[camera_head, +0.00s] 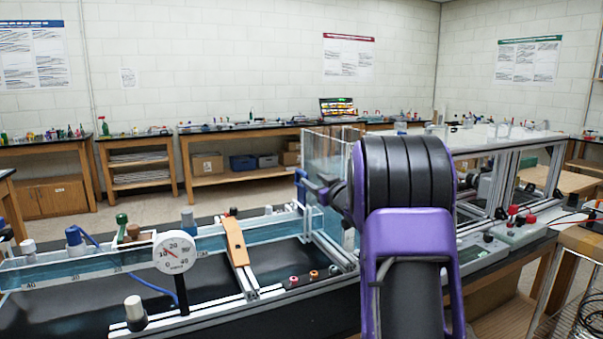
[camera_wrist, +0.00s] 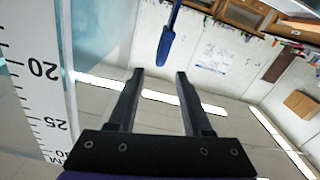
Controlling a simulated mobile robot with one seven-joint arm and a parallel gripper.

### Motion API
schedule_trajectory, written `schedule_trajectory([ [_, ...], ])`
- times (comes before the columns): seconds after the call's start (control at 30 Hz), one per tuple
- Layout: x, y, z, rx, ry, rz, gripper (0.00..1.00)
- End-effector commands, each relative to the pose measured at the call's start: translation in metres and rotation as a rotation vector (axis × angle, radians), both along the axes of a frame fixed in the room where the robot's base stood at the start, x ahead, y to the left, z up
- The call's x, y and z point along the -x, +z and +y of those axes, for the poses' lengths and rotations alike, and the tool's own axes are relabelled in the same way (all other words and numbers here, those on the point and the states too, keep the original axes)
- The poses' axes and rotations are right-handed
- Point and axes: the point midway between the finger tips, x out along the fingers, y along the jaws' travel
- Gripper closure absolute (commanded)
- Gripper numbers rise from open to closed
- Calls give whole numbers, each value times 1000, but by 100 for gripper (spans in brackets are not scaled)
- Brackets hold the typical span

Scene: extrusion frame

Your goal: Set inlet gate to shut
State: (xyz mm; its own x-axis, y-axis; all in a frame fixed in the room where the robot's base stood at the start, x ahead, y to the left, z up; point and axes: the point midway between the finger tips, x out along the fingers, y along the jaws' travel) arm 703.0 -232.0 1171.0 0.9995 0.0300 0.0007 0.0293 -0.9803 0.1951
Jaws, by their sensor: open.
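A blue handle with a rounded end (camera_wrist: 168,38) hangs into the wrist view just beyond the fingertips, roughly in line with the gap between them. A blue part (camera_head: 300,186) shows beside the clear tank in the head view; I cannot tell if it is the same handle. No label marks the inlet gate, so I cannot tell its position. My gripper (camera_wrist: 158,75) is open and empty, its two dark fingers apart and not around the blue handle.
A white scale (camera_wrist: 35,90) stands close left of my fingers in the wrist view. The clear tank (camera_head: 328,150) stands at the flume's end. A round dial gauge (camera_head: 175,252), an orange-brown block (camera_head: 236,242) and several knobs line the flume (camera_head: 90,268). A control box (camera_head: 515,232) is at right.

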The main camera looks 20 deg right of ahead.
Motion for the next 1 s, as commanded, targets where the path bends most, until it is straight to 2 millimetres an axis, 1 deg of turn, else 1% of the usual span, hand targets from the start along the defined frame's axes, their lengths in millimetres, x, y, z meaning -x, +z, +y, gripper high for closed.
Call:
schedule_trajectory([
  [0.03, -12, 0, 1, 0, 2, 0, 50],
  [0.2, -43, 0, 2, 1, 1, 0, 50],
  [0.4, -73, 0, 3, 1, 1, 1, 50],
  [0.5, -82, 0, 3, 0, 1, 0, 50],
  [0.7, -91, 0, 3, 0, -1, 1, 50],
  [0.97, -92, 0, 3, 0, -1, 1, 50],
  [1.0, -92, 0, 3, 0, -1, 1, 56],
])
